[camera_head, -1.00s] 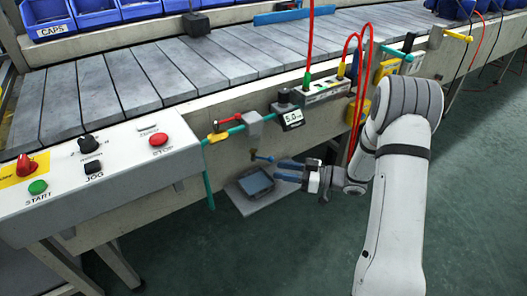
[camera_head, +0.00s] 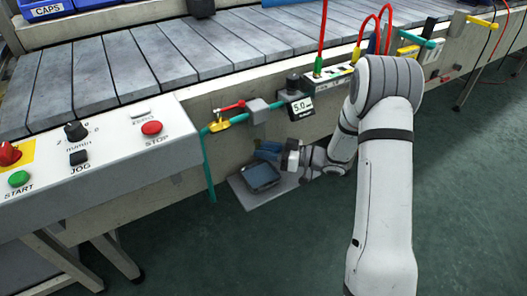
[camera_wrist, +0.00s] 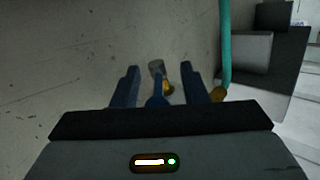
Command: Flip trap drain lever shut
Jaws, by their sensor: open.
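The trap drain lever (camera_wrist: 157,96) shows in the wrist view as a blue handle between my fingers. A brass fitting (camera_wrist: 169,89) and a grey cylindrical end (camera_wrist: 156,68) lie just beyond it. My gripper (camera_wrist: 160,72) is open, with one blue finger on each side of the handle; I cannot tell whether either touches it. In the head view my gripper (camera_head: 264,149) is low at the conveyor's side, above a dark blue tray (camera_head: 262,177), and hides the lever. The lever's exact angle is unclear.
A red-handled valve (camera_head: 228,107) sits on the teal pipe (camera_head: 208,170) to the left. A gauge reading 5.0 (camera_head: 299,107) is above my gripper. The control panel (camera_head: 110,175) stands at left. Red hoses hang at the right, and open floor lies in front.

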